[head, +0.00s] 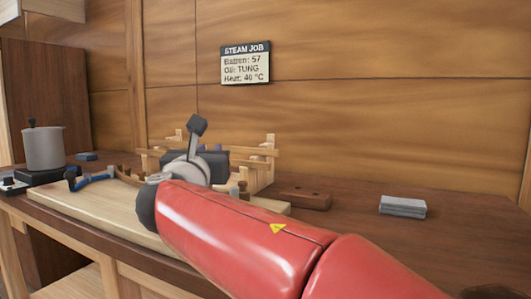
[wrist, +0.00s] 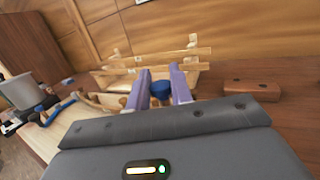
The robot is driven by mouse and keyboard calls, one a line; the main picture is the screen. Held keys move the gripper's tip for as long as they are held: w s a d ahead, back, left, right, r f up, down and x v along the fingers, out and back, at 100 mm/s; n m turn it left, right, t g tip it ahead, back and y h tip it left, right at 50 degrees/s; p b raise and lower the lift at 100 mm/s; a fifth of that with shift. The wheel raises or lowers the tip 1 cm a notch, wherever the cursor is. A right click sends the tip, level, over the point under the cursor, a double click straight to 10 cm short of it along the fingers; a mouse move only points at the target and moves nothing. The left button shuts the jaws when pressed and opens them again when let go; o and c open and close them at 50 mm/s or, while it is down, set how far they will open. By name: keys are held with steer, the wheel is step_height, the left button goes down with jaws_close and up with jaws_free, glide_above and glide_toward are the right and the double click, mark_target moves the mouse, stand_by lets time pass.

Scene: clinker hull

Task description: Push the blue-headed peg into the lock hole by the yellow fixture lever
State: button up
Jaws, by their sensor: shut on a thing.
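The blue head of the peg (wrist: 161,88) shows in the wrist view between the two purple fingers of my gripper (wrist: 160,80). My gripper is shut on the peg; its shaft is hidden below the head. In the head view my gripper (head: 203,150) is over the wooden fixture (head: 262,160) at the back of the bench, and my wrist and red arm hide most of it. The fixture's wooden rails (wrist: 118,66) also show behind the fingers in the wrist view. I cannot make out the lock hole or a yellow lever in either view.
A brown wooden block (head: 305,198) and a grey stack (head: 402,206) lie to the right. A steam job sign (head: 246,63) hangs on the wall. The bench's right side is mostly clear.

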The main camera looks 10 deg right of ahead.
step_height(320, 180, down, 6)
steer(key=s+a+y+b, duration=0.1)
steer(key=b, duration=0.4)
steer(key=shift+s+a+n, duration=0.15)
steer(key=shift+a+n, duration=0.25)
steer(key=shift+f, duration=0.1)
stand_by(0.6)
steer(key=shift+f+b, duration=0.3)
steer(key=shift+b, duration=0.25)
steer(key=shift+f+b, duration=0.9)
steer(key=shift+f, duration=0.1)
steer(key=o, duration=1)
